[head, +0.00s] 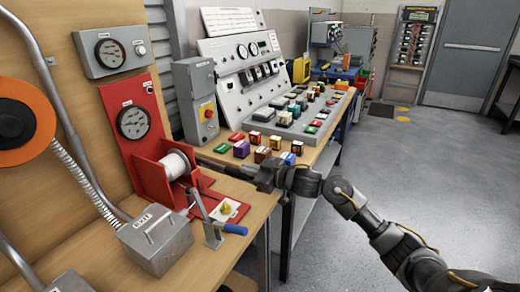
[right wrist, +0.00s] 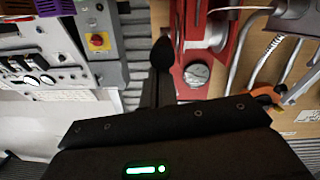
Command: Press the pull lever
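The lever (head: 212,226) is a grey metal arm on a bracket with a blue handle (head: 235,229), near the front edge of the wooden bench. It leans up and to the left. I cannot pick it out in the right wrist view. My right gripper (head: 205,162) reaches in from the right, above the bench and behind the lever, near a red stand with a white spool (head: 175,165). It is apart from the lever. Its dark fingers (right wrist: 163,60) look closed together with nothing between them. My left gripper is out of view.
A grey box (head: 155,240) with conduit stands left of the lever. A red gauge panel (head: 133,122) rises behind the spool. Several small coloured blocks (head: 262,154) and a control console (head: 250,75) lie beyond my gripper. The floor on the right is clear.

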